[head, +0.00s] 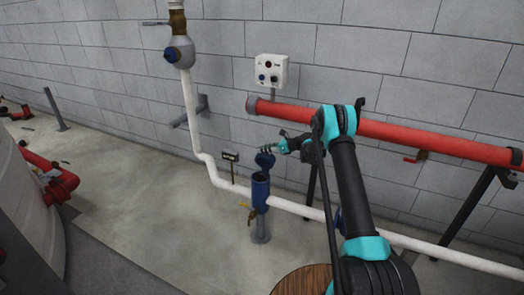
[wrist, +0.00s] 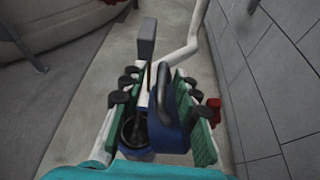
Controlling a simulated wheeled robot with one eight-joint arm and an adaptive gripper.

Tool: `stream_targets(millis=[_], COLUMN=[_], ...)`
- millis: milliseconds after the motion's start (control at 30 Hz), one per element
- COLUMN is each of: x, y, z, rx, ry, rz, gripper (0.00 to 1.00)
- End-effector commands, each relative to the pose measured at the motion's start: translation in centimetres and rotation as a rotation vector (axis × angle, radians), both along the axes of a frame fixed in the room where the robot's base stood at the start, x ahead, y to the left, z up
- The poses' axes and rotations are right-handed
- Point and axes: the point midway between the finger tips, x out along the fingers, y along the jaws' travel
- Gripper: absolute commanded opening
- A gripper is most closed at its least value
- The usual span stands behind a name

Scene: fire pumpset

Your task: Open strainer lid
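The blue strainer (head: 260,193) stands upright in the white pipe run near the wall. Its lid (head: 265,160) is swung up, and the dark round mouth (wrist: 132,128) shows below it in the wrist view. The blue lid (wrist: 172,138) stands on edge there, with a dark curved handle (wrist: 165,92). My gripper (head: 275,149) is beside the raised lid. In the wrist view my gripper (wrist: 166,80) has its green-padded fingers spread on both sides of the lid and mouth. The lid is nearer the right finger; whether they touch is unclear.
A thick red pipe (head: 400,130) runs along the wall behind my arm. A small sign post (head: 231,164) and the white pipe (head: 192,110) stand left of the strainer. A yellow-handled valve (head: 251,214) is low on the strainer.

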Motion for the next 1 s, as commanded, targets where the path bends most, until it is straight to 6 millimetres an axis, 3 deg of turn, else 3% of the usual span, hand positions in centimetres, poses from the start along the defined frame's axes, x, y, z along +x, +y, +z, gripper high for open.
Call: stream_targets(millis=[300, 500, 933, 1000], x=[-1.8, -2.6, -3.0, -3.0], y=[-5.6, -8.1, -9.1, -9.1], z=[2.5, 3.7, 4.2, 4.1], rx=[0.0, -0.001, -0.001, -0.001], ry=[0.0, 0.001, 0.0, -0.001], rz=[-0.001, 0.001, 0.002, 0.003], gripper=[0.31, 0.31, 0.31, 0.23])
